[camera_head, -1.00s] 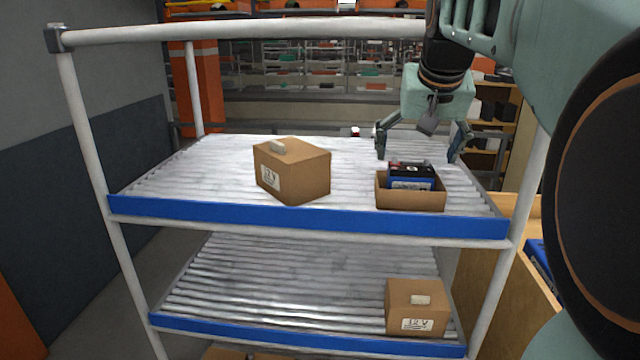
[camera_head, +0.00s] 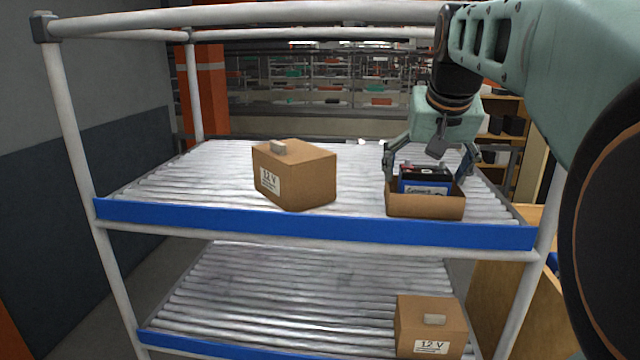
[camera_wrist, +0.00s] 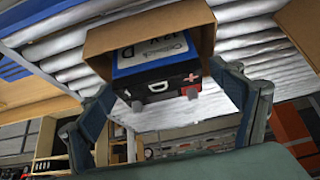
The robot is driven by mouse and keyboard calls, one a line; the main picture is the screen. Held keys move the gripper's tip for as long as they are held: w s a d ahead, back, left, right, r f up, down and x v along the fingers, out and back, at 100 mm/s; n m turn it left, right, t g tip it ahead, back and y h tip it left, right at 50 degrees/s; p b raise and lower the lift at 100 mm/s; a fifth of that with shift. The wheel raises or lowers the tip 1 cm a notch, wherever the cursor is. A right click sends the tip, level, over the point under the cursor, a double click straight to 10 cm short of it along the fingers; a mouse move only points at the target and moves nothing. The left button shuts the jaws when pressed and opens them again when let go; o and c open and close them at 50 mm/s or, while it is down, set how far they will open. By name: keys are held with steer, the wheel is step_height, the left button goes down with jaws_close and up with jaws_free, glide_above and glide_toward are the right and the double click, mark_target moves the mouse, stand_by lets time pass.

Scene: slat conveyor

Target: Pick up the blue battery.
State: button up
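The blue battery (camera_head: 424,186) has a black top and sits in an open brown cardboard box (camera_head: 425,205) at the right of the upper shelf. In the wrist view the battery (camera_wrist: 157,66) shows its blue label side and black top with terminals, inside the box (camera_wrist: 100,40). My gripper (camera_head: 430,172) is open, with one finger on each side of the battery, near the box's rim. In the wrist view my gripper's fingers (camera_wrist: 170,100) are spread wider than the battery, with gaps visible. Whether either finger touches the box cannot be told.
A closed cardboard box (camera_head: 305,180) marked 12 V stands left of the open box on the slatted upper shelf (camera_head: 190,185). Another 12 V box (camera_head: 450,318) is on the lower shelf. A blue front edge (camera_head: 300,228) and white frame posts (camera_head: 70,120) bound the rack.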

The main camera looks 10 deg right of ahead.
steer(key=c, duration=1.2)
steer(key=shift+c, duration=0.7)
steer(key=shift+r, duration=0.25)
